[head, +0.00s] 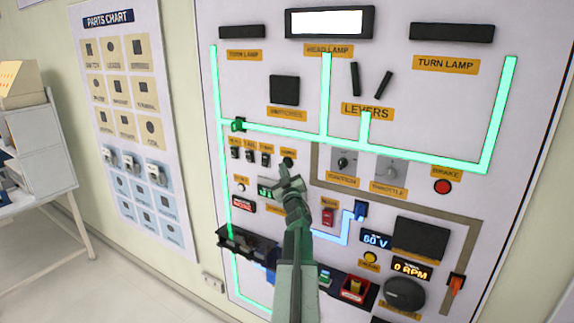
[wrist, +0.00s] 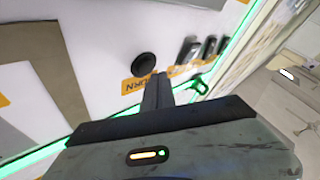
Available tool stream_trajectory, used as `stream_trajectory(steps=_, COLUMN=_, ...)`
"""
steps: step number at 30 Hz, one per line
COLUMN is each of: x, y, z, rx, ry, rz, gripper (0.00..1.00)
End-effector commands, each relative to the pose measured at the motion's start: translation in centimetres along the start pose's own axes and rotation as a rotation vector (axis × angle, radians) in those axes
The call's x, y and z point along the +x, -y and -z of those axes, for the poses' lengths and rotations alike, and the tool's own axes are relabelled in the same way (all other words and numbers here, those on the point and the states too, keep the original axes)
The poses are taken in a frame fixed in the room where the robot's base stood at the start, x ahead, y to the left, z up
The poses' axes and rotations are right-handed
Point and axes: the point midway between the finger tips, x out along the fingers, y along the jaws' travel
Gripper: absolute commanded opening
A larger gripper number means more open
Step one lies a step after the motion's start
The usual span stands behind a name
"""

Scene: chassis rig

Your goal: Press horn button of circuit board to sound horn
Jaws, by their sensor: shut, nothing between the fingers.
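The circuit board (head: 385,225) is a white wall panel with lit green lines. The horn button is a round black knob (head: 287,162) on it, right of a row of small switches. In the wrist view the button (wrist: 145,64) stands above an orange label that is partly covered. My gripper (head: 285,175) is shut and empty, its tip just below the button in the head view. In the wrist view the shut fingers (wrist: 158,80) end beside the button and over the label's edge. Their tip looks apart from the button; the gap to the panel is hard to judge.
Small black switches (head: 250,156) stand left of the button. Ignition and throttle knobs (head: 390,169) are to its right. A black tray (head: 248,243) juts out lower down. A parts chart (head: 125,110) hangs left, with a white shelf unit (head: 35,150) beyond.

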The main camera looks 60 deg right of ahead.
Motion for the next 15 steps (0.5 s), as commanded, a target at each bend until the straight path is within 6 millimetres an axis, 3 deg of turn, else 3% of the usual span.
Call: stream_trajectory(steps=15, x=0.57, y=-0.39, z=-0.38, rx=0.0, ry=0.0, rz=0.0, gripper=0.0)
